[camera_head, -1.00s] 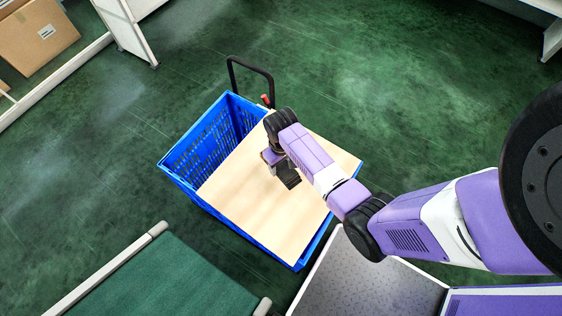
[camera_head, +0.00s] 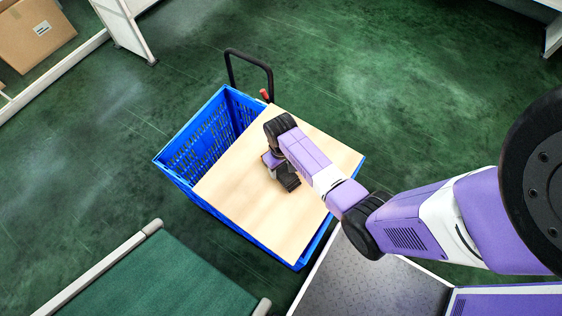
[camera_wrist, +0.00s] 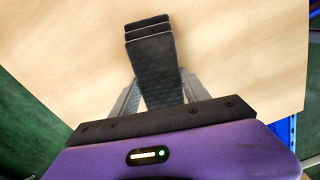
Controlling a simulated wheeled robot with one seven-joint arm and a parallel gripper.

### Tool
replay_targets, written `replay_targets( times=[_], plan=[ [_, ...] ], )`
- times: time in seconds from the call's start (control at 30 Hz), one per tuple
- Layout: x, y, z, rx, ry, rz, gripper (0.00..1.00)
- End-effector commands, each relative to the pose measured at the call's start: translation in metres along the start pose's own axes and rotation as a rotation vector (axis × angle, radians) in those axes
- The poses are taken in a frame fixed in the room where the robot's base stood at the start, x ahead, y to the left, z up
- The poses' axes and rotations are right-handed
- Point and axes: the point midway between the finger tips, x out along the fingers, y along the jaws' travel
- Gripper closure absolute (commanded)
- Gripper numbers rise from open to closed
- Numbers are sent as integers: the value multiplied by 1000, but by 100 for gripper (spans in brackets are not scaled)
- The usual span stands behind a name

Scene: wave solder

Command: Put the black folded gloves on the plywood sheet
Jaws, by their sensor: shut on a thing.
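The plywood sheet (camera_head: 244,193) lies across the top of a blue crate and covers most of it. My gripper (camera_head: 286,183) is over the sheet, right of its middle in the head view. In the wrist view my gripper (camera_wrist: 158,95) is shut on the black folded gloves (camera_wrist: 152,62), a dark layered strip between the two grey fingers. The plywood (camera_wrist: 62,50) fills the view behind them. In the head view the gloves are hard to tell from the dark gripper parts. I cannot tell whether the gloves touch the sheet.
The blue crate (camera_head: 181,170) has an open part at the left of the sheet. A black handle (camera_head: 250,58) rises behind it. A green-topped surface (camera_head: 165,280) stands at the lower left. A cardboard box (camera_head: 35,35) sits at the upper left. Green floor lies around.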

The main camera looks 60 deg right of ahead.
Motion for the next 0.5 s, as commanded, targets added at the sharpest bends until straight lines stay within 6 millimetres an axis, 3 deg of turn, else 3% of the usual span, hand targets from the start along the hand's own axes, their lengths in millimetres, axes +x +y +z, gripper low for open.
replay_targets(
  times=[0.5],
  plan=[
    [2,0,0,0,0,0,86]
  ],
)
